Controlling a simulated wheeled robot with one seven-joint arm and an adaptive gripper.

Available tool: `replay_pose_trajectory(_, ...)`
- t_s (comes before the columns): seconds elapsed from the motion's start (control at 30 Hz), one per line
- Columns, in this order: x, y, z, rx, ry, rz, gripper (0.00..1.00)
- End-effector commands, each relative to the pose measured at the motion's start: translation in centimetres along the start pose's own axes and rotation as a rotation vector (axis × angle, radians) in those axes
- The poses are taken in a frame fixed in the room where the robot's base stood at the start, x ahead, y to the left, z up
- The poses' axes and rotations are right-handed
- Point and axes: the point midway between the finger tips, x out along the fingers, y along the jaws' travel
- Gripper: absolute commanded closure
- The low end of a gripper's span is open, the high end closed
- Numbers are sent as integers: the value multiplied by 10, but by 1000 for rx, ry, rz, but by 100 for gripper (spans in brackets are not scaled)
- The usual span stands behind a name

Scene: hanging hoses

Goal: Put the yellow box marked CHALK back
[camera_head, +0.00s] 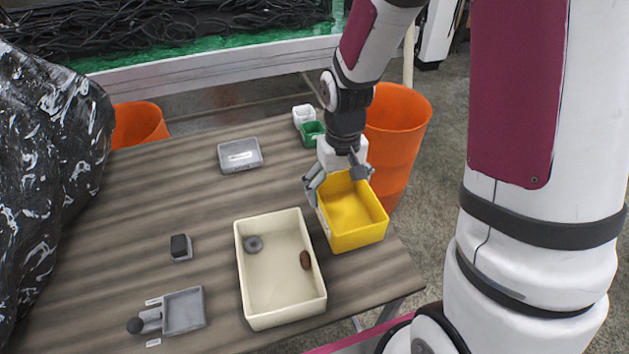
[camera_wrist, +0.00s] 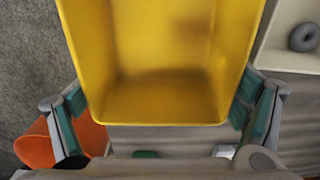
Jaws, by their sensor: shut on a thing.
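The yellow box (camera_head: 351,208) is open at the top and looks empty inside. It is at the right side of the wooden table, close to the right edge. My gripper (camera_head: 338,178) is shut on it, with fingers at the box's left and right sides near its far end. In the wrist view the yellow box (camera_wrist: 160,75) fills the middle between the two green-padded fingers of my gripper (camera_wrist: 157,118). I cannot read a CHALK mark in either view. I cannot tell whether the box touches the table.
A cream tray (camera_head: 243,285) holding a grey ring (camera_head: 254,244) and a brown oval thing (camera_head: 305,260) stands left of the box. An orange bin (camera_head: 397,125) stands beyond the table's right edge.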

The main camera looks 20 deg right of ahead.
Motion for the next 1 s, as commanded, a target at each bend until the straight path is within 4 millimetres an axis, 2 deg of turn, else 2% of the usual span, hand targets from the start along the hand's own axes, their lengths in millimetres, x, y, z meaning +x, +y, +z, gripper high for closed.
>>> replay_pose_trajectory(0.6,14,-10,-137,0,1,-1,39)
replay_pose_trajectory(0.7,14,-10,-149,-1,1,-1,39)
replay_pose_trajectory(0.87,17,-11,-155,-1,-1,0,39)
replay_pose_trajectory(1.0,33,-11,-154,-1,-3,0,39)
